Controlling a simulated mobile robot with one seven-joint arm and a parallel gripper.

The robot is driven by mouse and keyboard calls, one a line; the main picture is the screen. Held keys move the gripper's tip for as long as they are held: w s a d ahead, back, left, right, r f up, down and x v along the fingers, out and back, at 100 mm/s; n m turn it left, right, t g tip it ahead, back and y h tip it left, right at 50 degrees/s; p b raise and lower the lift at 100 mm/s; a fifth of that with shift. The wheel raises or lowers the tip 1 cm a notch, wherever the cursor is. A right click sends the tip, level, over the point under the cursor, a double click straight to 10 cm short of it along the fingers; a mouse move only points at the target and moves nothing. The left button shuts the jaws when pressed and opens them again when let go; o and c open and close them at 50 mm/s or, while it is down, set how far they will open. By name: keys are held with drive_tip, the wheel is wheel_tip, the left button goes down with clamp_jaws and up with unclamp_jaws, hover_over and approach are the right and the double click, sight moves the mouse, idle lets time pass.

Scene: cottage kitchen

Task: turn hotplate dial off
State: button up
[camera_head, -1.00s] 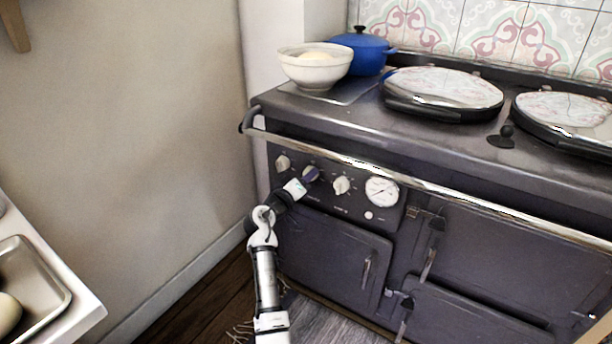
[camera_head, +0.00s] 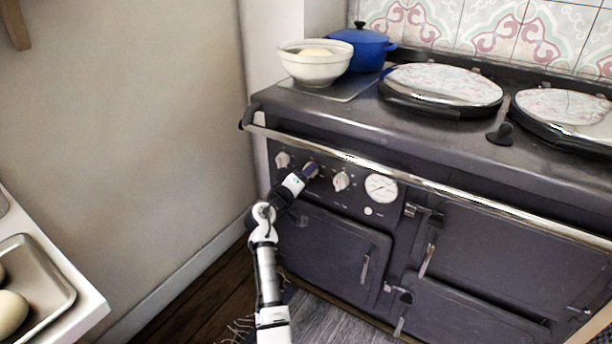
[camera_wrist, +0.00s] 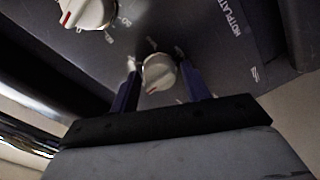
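My gripper (camera_head: 309,171) is at the stove's control panel, over the middle one of three dials. In the wrist view its two dark blue fingers (camera_wrist: 162,85) stand apart on either side of a white dial (camera_wrist: 159,72) with a red mark pointing toward the lower part of the picture. A small gap seems to show between dial and fingers; contact is unclear. The word HOTPLATE is printed on the panel to the right of this dial in that view. Another white dial (camera_wrist: 88,12) with a red mark is at the upper left. In the head view, my gripper largely hides the middle dial.
The left dial (camera_head: 283,160), right dial (camera_head: 341,181) and gauge (camera_head: 381,188) flank my gripper. A chrome rail (camera_head: 420,184) runs just above the panel. A white bowl (camera_head: 315,68) and blue pot (camera_head: 363,48) stand on the stove. A counter with a tray (camera_head: 55,275) is at left.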

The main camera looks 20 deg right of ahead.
drive_tip(key=shift+o, duration=0.9)
drive_tip(key=v, duration=1.3)
drive_tip(key=shift+s+a+b, duration=0.25)
drive_tip(key=shift+a+b, duration=0.05)
